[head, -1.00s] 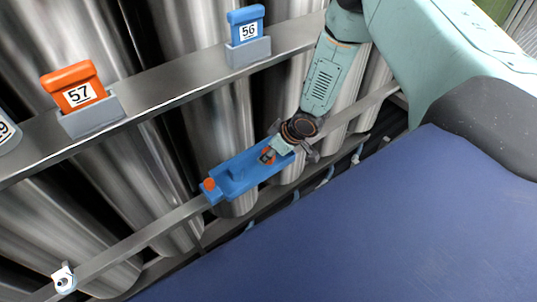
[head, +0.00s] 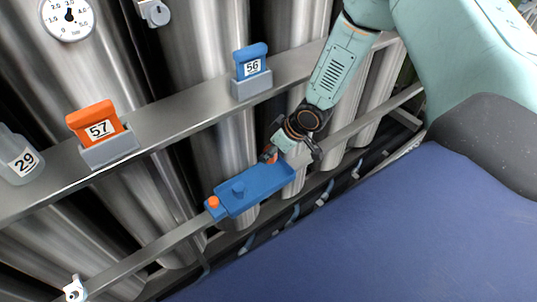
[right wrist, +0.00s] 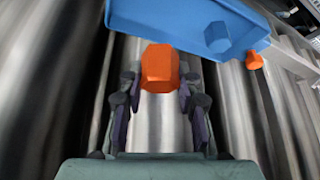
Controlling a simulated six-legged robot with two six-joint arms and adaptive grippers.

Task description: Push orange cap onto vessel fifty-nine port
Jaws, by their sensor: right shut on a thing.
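My right gripper (head: 271,153) is shut on an orange cap (head: 270,157), which is mostly hidden by the fingers in the head view. In the right wrist view the orange cap (right wrist: 160,68) sits between the fingertips of my right gripper (right wrist: 160,85), with bare metal cylinder behind it. The gripper is at the far edge of a blue tray (head: 262,187), apparently just clear of it. No port or tag numbered fifty-nine is in view. My left gripper is not in view.
The blue tray holds a blue piece (head: 238,190); a small orange knob (head: 213,202) is at its left end. Tags 57 (head: 99,129), 56 (head: 252,66) and 29 (head: 22,163) stand along the upper rail (head: 185,122). A gauge (head: 68,17) is at upper left. Metal vessels stand behind.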

